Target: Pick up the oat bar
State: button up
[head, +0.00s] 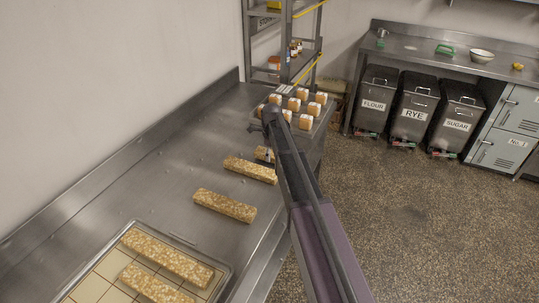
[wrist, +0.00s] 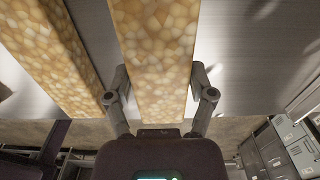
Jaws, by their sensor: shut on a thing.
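My gripper (wrist: 157,85) is shut on an oat bar (wrist: 155,45), with one finger against each long side in the wrist view. The bar is golden, grainy and oblong. In the head view this oat bar (head: 262,153) shows only as a short end beside my arm, which hides the rest. I cannot tell whether it is clear of the counter. A second oat bar (head: 250,169) lies close by, also at the left in the wrist view (wrist: 55,50). A third oat bar (head: 224,205) lies nearer on the steel counter (head: 175,165).
A tray (head: 88,289) with two more bars (head: 166,257) sits at the near left. Several small white-and-orange blocks (head: 303,94) stand at the counter's far end. A shelf rack (head: 285,40) rises behind. Bins (head: 412,112) stand at the right. The floor right of the counter is clear.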

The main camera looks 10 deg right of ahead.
notch_tip(320, 180, up, 3)
jog(key=p, duration=0.3)
jog(key=shift+r, duration=0.15)
jog(key=s, duration=0.5)
jog(key=s+d, duration=0.1)
jog(key=s, duration=1)
jog(key=shift+d+r+p, duration=0.35)
jog(key=shift+d+r, duration=0.05)
